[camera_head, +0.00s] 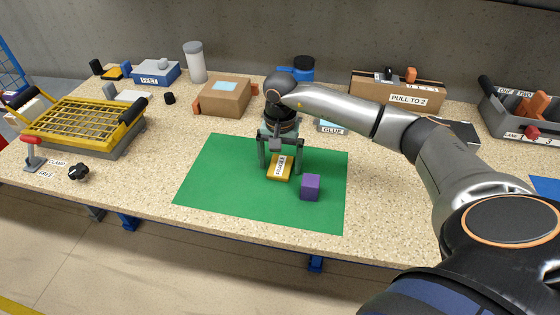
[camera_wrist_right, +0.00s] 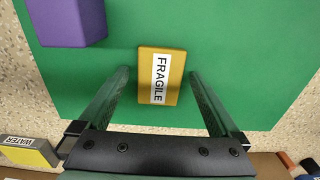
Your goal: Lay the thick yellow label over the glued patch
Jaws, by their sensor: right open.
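The thick yellow label (camera_head: 279,172), a small slab with a white strip reading FRAGILE, lies flat on the green mat. It also shows in the right wrist view (camera_wrist_right: 161,75). My right gripper (camera_head: 281,168) is open, pointing down over the label. In the wrist view its two fingers stand on either side of the label, with green showing between each finger and the label. A cardboard box (camera_head: 223,98) at the back left has a pale blue patch (camera_head: 226,86) on top; I cannot tell whether this is glue. My left gripper is not in view.
A purple block (camera_head: 310,187) stands on the green mat (camera_head: 225,180), right of the label. A container marked GLUE (camera_head: 332,127) is partly behind my right arm. A box marked WATER (camera_wrist_right: 28,152) shows in the wrist view. The mat's left side is clear.

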